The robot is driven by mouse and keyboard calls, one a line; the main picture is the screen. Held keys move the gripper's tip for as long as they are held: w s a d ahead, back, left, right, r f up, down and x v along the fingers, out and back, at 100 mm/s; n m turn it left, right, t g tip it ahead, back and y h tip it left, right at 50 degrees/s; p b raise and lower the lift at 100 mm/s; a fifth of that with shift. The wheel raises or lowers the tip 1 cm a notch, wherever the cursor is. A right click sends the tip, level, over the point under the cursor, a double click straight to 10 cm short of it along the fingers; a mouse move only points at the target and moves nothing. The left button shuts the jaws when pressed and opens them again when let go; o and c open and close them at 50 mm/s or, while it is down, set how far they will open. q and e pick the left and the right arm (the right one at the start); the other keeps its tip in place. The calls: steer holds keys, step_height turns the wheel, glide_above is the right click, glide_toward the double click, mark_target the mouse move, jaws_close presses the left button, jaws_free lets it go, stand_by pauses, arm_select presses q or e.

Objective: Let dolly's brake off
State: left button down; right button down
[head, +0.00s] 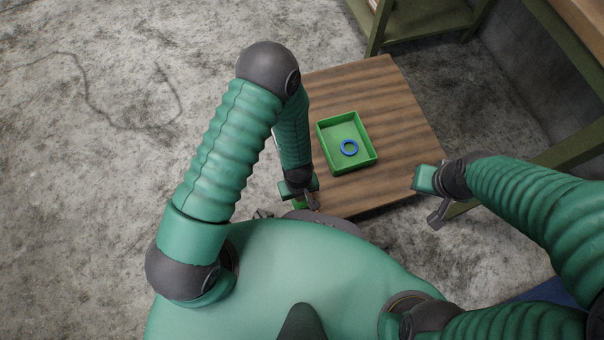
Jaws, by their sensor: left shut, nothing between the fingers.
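The dolly (391,100) is a low platform with a brown wooden top, in the middle of the head view. My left arm reaches over its left side, and my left gripper (311,202) is shut and empty at the dolly's near left corner. A small bright green piece (299,205) shows right beside that gripper; I cannot tell if it is the brake or whether the fingers touch it. My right gripper (437,217) hangs by the dolly's right edge, and its finger opening is not clear.
A green-framed shelf (425,22) stands behind, and a bench (582,22) is at the right. Concrete floor at the left is open, with a thin dark cable-like line (90,103).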

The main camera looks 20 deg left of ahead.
arm_select(q)
steer(key=shift+f+b, duration=0.85)
steer(key=shift+f, duration=0.45)
stand_by(0.9)
step_height(320, 180, up, 7)
steer(key=p, duration=0.7)
steer(key=shift+r+p, duration=0.15)
steer(key=shift+p, duration=0.25)
